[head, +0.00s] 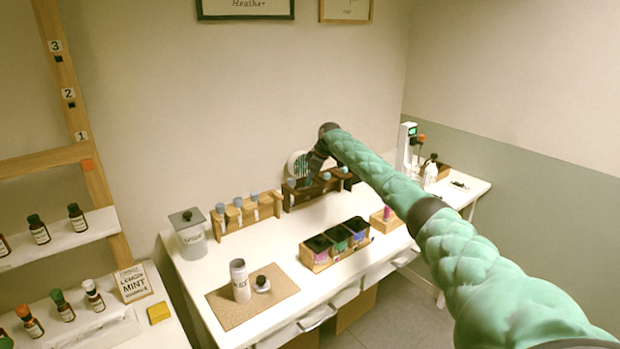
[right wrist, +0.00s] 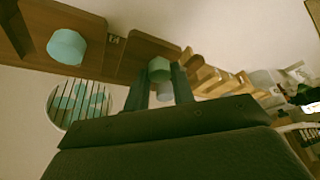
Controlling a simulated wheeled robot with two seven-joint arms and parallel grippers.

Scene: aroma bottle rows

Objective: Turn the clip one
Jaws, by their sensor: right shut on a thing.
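My right gripper (head: 313,170) reaches across to the dark wooden rack (head: 335,184) at the back of the white table. In the right wrist view, its two dark fingers (right wrist: 163,85) are shut on a small tube with a blue-grey cap (right wrist: 160,68). At the left, a wooden post carries number tags 3 (head: 56,46), 2 (head: 68,93) and 1 (head: 81,135), with small dark pieces by them. An orange piece (head: 87,165) sits on the post below tag 1. I cannot tell which of these is the clip. My left gripper is not in view.
A lighter rack (head: 247,214) with blue-capped tubes stands left of the dark one. A lidded canister (head: 190,235), a cork mat (head: 222,309) and a box of dark-lidded jars (head: 319,262) stand on the table.

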